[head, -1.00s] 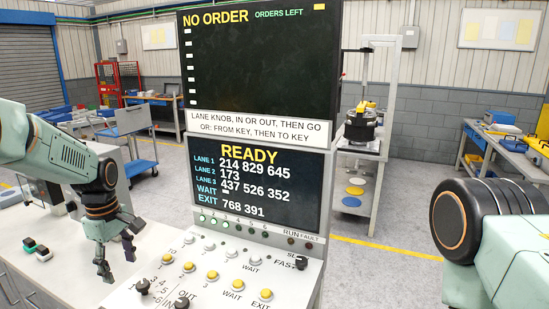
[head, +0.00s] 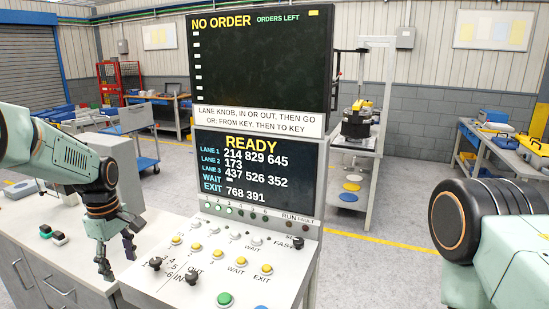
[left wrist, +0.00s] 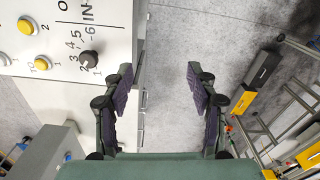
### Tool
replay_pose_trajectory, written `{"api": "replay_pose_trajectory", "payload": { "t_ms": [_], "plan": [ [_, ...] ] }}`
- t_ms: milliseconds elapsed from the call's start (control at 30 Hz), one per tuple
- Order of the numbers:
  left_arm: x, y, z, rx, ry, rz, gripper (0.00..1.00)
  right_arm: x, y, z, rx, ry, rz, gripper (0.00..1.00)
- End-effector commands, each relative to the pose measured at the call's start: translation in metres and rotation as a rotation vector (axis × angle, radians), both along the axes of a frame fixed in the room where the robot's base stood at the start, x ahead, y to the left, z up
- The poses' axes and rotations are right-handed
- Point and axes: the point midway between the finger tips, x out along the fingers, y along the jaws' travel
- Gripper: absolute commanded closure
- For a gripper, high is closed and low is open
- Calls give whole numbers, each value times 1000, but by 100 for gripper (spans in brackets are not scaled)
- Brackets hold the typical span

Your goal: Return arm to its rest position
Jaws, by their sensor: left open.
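My left arm comes in from the left in the head view, pale green and bent at the elbow, and its gripper (head: 117,262) hangs downward just left of the control panel (head: 140,284). In the left wrist view the left gripper (left wrist: 160,88) has its two purple-padded fingers wide apart with nothing between them. The panel's edge and a black knob (left wrist: 88,59) lie to the left of the fingers there, apart from them. On the right of the head view, part of my right arm shows; its gripper is out of sight.
A screen (head: 262,172) reading "READY" stands behind the panel, under a "NO ORDER" board (head: 260,60). A grey cabinet (head: 60,283) with a pale top stands left of the panel. Open grey floor (head: 375,270) lies to the right.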

Motion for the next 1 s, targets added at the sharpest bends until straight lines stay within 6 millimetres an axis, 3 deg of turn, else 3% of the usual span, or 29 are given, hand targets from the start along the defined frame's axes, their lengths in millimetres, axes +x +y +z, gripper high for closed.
{"api": "replay_pose_trajectory", "payload": {
  "t_ms": [33,267,467,667,800,1000],
  "plan": [
    [-5,-6,-21,-2,8,-28,42,0,0,-8,0,-1,0,100],
    [-20,-25,-85,-12,4,-147,42,0,0,-30,0,-1,0,100],
    [-49,-47,-158,-24,2,-284,42,0,0,-56,0,0,0,100],
    [-111,-78,-264,-40,-2,-496,42,0,0,-99,0,0,0,100],
    [-166,-97,-331,-47,-8,-654,42,0,0,-130,0,0,0,100],
    [-253,-117,-402,-47,-12,-874,42,0,0,-172,0,0,0,100]
  ]
}}
